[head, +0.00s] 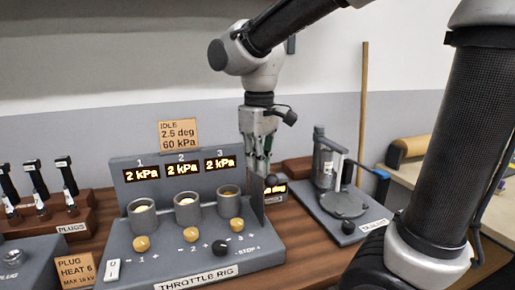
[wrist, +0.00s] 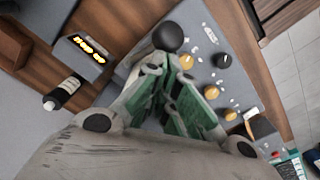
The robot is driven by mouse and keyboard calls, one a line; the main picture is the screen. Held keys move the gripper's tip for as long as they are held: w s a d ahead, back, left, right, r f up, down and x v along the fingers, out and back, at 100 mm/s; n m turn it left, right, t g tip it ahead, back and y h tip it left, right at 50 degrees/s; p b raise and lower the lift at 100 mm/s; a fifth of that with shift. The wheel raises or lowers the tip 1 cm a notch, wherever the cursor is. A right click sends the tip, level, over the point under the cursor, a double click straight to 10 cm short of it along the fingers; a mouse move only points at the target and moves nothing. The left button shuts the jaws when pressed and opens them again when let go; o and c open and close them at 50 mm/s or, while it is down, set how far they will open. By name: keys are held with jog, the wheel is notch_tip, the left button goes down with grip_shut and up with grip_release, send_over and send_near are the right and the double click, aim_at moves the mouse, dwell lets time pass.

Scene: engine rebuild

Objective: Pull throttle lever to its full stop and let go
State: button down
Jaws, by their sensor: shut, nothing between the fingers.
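The grey throttle rig (head: 205,262) stands on the wooden bench, its three readouts (head: 183,169) each showing 2 kPa. A black ball knob (head: 272,181), which looks like the throttle lever's end, is at the rig's right side. The ball also shows in the wrist view (wrist: 168,37), just beyond my fingertips. My gripper (head: 262,170) points down beside it, and its fingers are shut with nothing between them in the wrist view (wrist: 167,82). I cannot tell whether they touch the ball. The lever's shaft is mostly hidden by my fingers.
A small lit display (head: 275,190) right of the rig is partly hidden. An orange card (head: 179,135) reads IDLE 2.5 deg 60 kPa. Yellow knobs (head: 141,243) and a black knob (head: 221,247) line the rig's front. A grey stand (head: 345,200) is to the right, a plug rack (head: 75,229) left.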

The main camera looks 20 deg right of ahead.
aim_at(277, 180)
jog(key=shift+s+d+f, duration=0.25)
jog(key=shift+d+f, duration=0.05)
jog(key=shift+d, duration=0.35)
jog(key=shift+s+d+f, duration=0.25)
jog(key=shift+d+f, duration=0.05)
jog(key=shift+d, duration=0.35)
jog(key=shift+s+d+f, duration=0.15)
jog(key=shift+s+f, duration=0.4)
jog(key=shift+s, duration=0.2)
jog(key=shift+s+d+f, duration=0.15)
jog(key=shift+s+f, duration=0.4)
jog(key=shift+s, duration=0.2)
jog(key=s+f, duration=0.3)
